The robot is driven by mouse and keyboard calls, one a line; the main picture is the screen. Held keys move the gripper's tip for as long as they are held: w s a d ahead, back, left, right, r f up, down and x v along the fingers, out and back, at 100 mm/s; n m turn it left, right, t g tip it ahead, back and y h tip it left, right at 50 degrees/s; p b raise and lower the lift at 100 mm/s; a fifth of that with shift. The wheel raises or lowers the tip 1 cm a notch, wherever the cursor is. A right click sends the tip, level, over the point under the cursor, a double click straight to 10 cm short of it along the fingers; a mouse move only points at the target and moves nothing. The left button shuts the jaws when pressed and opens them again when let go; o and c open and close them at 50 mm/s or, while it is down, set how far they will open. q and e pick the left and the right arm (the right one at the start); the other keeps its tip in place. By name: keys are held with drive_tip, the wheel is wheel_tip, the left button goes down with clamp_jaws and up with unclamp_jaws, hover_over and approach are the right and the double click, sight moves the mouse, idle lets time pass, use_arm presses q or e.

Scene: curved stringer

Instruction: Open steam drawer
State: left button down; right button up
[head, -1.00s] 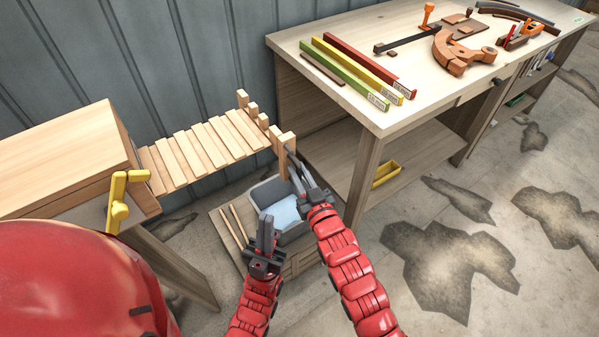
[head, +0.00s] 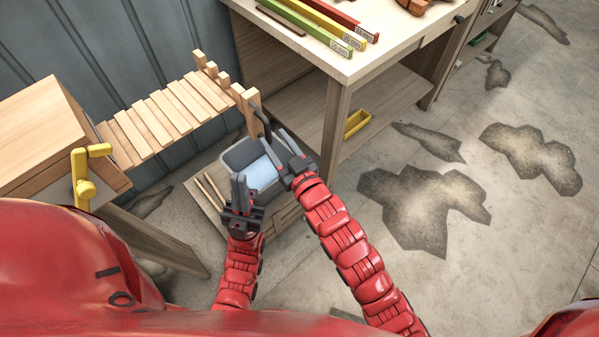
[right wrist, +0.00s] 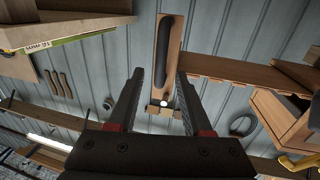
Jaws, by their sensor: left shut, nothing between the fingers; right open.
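The steam drawer is a slatted wooden rack (head: 155,122) reaching out from the wooden steam box (head: 40,130) at the left in the head view. Its end panel with a dark handle (head: 258,118) is at the rack's right end. The right wrist view shows that panel and its long black handle (right wrist: 165,48) ahead of the fingers. My right gripper (head: 283,145) is open and empty near the handle; its fingertips also show in the right wrist view (right wrist: 160,74). The handle appears apart from the fingers. My left gripper (head: 238,185) is shut and empty, lower, beside the grey bin.
A grey bin (head: 232,160) with light blue contents stands on a low wooden base below the rack. A yellow lever (head: 85,175) is at the box's front. A workbench (head: 345,75) stands right of the rack, with a yellow tray on its shelf. Floor is clear at right.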

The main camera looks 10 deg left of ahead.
drive_tip(key=v, duration=1.2)
drive_tip(key=shift+s+d, duration=0.2)
drive_tip(key=shift+s, duration=0.1)
drive_tip(key=shift+r, duration=0.1)
